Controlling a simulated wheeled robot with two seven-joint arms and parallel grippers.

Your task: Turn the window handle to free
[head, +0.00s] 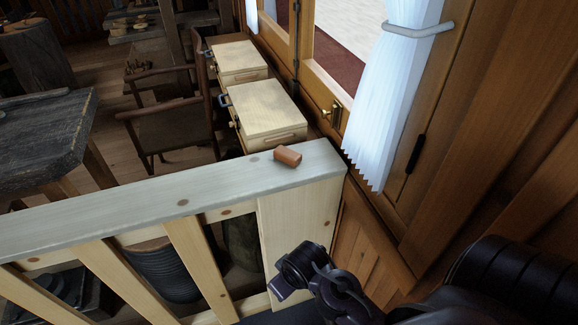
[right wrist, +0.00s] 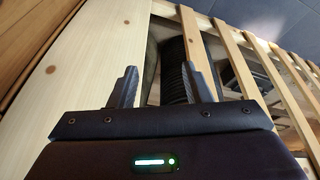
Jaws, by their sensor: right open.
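The window handle (head: 334,112) is a small brass fitting on the wooden window frame, upper right of centre in the head view. Its exact turn is too small to tell. My right gripper (right wrist: 160,84) is open and empty in the right wrist view, its two dark fingers apart in front of the pale wooden railing. In the head view my right arm comes in from the lower right and ends low beside the railing, below and well apart from the handle. The handle does not show in the right wrist view. My left gripper is in neither view.
A railing with a grey top rail (head: 150,205) crosses in front, with a brown turned piece (head: 288,156) lying on it. Two pale wooden boxes (head: 262,112) stand beyond, beside the window. A white curtain (head: 385,100) hangs right of the handle. A ribbed dark bucket (head: 160,270) stands behind the slats.

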